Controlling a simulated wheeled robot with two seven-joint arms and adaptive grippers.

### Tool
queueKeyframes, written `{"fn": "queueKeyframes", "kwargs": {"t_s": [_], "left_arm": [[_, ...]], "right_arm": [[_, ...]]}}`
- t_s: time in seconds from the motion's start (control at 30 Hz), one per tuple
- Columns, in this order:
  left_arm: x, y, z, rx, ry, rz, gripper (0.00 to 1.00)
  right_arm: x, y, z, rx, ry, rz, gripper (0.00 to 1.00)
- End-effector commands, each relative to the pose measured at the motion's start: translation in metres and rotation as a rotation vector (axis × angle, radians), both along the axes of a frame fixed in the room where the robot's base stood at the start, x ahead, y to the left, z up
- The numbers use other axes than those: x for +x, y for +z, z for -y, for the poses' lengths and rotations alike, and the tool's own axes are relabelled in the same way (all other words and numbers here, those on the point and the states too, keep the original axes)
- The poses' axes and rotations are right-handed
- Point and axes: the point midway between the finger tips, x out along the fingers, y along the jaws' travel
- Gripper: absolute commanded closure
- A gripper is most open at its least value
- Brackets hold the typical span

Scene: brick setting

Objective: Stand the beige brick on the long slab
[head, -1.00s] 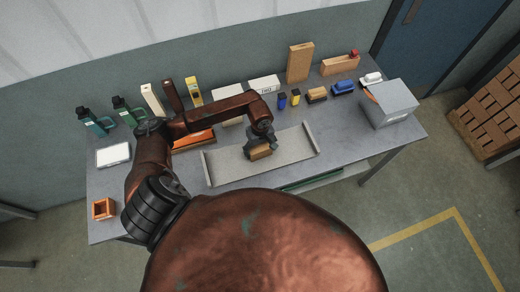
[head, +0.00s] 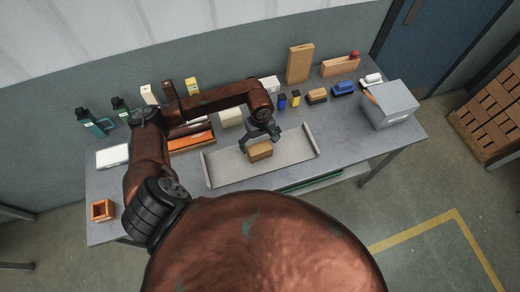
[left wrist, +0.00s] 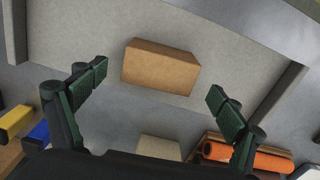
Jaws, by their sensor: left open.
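The beige brick (head: 260,151), a plain tan block, rests on the long slab (head: 222,172) near its middle. The slab is pale grey with a raised lip at each short end. In the left wrist view the brick (left wrist: 160,68) sits flat on the slab (left wrist: 90,40), longer than it is high, with clear slab around it. My left gripper (head: 260,136) is open just above and behind the brick. In the left wrist view its fingers (left wrist: 157,84) are spread wide, with nothing between the pads. My right gripper is not in view.
A pale block (head: 231,117) and an orange item in a wooden tray (head: 192,141) stand behind the slab. Blue and yellow items (head: 288,101) are behind it at right. A grey box (head: 390,103) stands at the right end.

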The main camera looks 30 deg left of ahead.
Motion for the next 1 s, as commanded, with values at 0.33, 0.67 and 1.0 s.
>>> {"fn": "queueKeyframes", "kwargs": {"t_s": [0.33, 0.67, 1.0], "left_arm": [[0.0, 0.053, 0.0, 0.001, 0.0, 0.001, 0.11], [0.0, 0.058, 0.0, 0.0, 0.001, 0.0, 0.11], [0.0, 0.058, 0.0, 0.0, 0.001, 0.0, 0.11]], "right_arm": [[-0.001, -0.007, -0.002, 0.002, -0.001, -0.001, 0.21], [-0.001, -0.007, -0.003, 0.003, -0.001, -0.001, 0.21], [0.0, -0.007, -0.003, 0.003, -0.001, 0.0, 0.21]]}}
